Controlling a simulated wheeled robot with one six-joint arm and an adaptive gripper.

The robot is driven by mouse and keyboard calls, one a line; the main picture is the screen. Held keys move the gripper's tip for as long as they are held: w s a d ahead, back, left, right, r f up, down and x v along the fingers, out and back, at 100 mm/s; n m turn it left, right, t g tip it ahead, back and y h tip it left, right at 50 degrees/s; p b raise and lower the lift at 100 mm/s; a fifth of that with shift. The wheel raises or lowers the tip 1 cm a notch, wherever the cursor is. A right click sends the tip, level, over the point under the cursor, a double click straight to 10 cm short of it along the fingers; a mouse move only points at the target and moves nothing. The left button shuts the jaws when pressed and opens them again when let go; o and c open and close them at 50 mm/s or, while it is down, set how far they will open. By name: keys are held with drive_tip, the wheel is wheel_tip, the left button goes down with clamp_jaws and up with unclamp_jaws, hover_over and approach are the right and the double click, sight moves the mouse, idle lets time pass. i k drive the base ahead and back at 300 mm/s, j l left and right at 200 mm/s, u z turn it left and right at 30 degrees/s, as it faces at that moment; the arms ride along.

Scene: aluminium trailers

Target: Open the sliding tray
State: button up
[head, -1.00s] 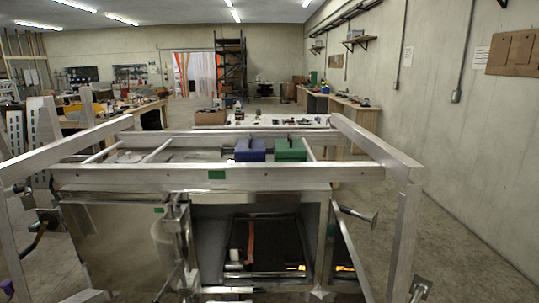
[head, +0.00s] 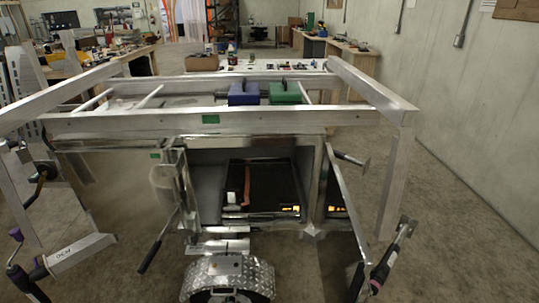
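The sliding tray (head: 262,216) is a dark, flat tray with a bright metal front edge. In the head view it lies inside the open compartment (head: 207,172) of an aluminium trailer, low and near the middle. A reddish strap, a small pale item at its left and orange marks at its right show on it. How far it is slid out I cannot tell. My gripper is not in view, so its state and its place relative to the tray do not show.
An aluminium frame (head: 190,121) crosses above the compartment, with a blue box (head: 243,94) and a green box (head: 286,93) behind. A diamond-plate fender (head: 228,272) stands in front below. A black-gripped lever (head: 157,243) sticks out at left. Floor (head: 450,210) is clear at right.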

sight(264, 184)
drive_tip(key=i+j, duration=0.3)
drive_tip(key=i, duration=0.2)
drive_tip(key=i+j, duration=0.3)
drive_tip(key=i, duration=0.2)
drive_tip(key=i+j, duration=0.3)
drive_tip(key=i, duration=0.2)
